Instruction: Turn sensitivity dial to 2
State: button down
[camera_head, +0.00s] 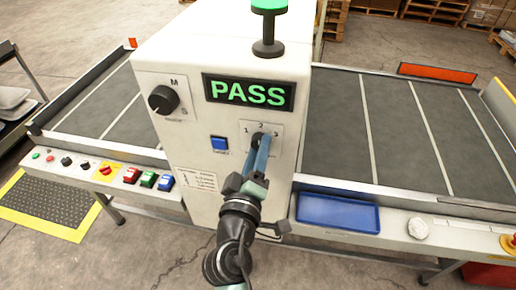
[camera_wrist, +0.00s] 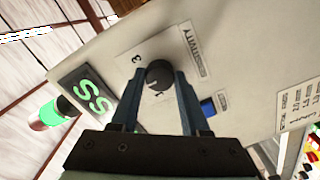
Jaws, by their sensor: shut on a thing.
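The sensitivity dial (camera_wrist: 158,74) is a round black knob on the white face of the detector cabinet (camera_head: 225,55). In the head view the numbers 1, 2 and 3 stand around it, with 2 at the top. My gripper (camera_head: 262,143) reaches up to the dial and mostly covers it. In the wrist view my gripper (camera_wrist: 158,80) has its two blue-grey fingers on opposite sides of the knob, shut on it. The 3 and the sensitivity label show beside it there. I cannot tell which number the dial points to.
A green PASS display (camera_head: 248,93) is above the dial. Another black knob (camera_head: 163,100) and a blue button (camera_head: 219,143) are to its left. A green-topped beacon (camera_head: 268,25) stands on the cabinet. A blue tray (camera_head: 338,213) lies to the right, before the conveyor (camera_head: 400,130).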

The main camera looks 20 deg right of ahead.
jog(key=shift+n, duration=0.3)
jog(key=shift+c, duration=2)
grip_release()
jog(key=b+v, duration=0.3)
jog(key=v, duration=1)
